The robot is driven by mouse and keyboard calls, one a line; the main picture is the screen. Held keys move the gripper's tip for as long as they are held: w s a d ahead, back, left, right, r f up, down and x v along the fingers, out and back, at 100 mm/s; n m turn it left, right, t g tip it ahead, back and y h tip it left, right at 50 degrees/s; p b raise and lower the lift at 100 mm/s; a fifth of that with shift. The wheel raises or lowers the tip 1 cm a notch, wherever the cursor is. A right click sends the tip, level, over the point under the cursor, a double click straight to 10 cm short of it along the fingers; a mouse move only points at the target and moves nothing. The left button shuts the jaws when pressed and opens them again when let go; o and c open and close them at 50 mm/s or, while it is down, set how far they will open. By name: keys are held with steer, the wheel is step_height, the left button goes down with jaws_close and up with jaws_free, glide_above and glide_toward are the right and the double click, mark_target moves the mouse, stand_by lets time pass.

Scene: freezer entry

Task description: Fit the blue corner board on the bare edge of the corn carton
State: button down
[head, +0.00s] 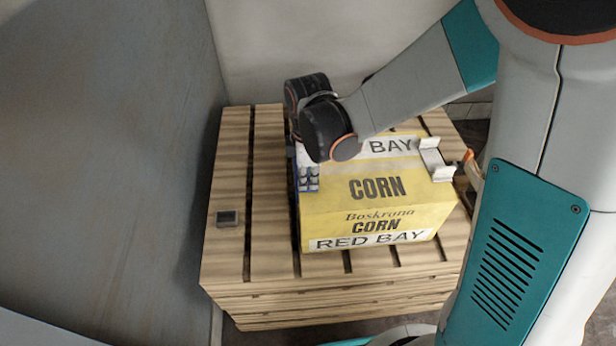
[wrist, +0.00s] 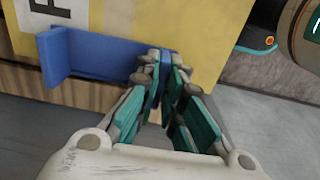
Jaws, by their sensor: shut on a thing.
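The yellow corn carton (head: 375,190) sits on a wooden pallet, with a pale corner board (head: 432,160) on its right end. The blue corner board (wrist: 105,55) shows in the wrist view, with a flange standing out at its left end. It lies across the view in front of the yellow carton face (wrist: 185,22); I cannot tell whether they touch. My gripper (wrist: 163,75) is shut on the board's right end. In the head view my wrist hides most of the gripper and the carton's upper left corner; a small blue part (head: 308,180) shows below it.
The slatted pallet (head: 228,170) has free room left of the carton, where a small dark block (head: 227,218) lies. A grey wall or panel (head: 110,130) stands at the left, and a pale wall (head: 300,45) stands behind. Grey floor (wrist: 240,125) shows in the wrist view.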

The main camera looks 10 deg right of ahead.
steer(key=shift+f, duration=0.15)
steer(key=c, duration=1.7)
jaws_free()
steer(key=shift+o, duration=0.2)
steer(key=shift+s+r, duration=0.15)
steer(key=shift+r, duration=3.65)
steer(key=s+d+r+m+t, duration=0.7)
steer(key=s+d+m, duration=0.5)
steer(key=m, duration=0.5)
step_height(320, 180, up, 2)
steer(key=shift+s+d+r+m, duration=0.2)
steer(key=shift+s+d+m, duration=0.1)
steer(key=shift+d, duration=0.35)
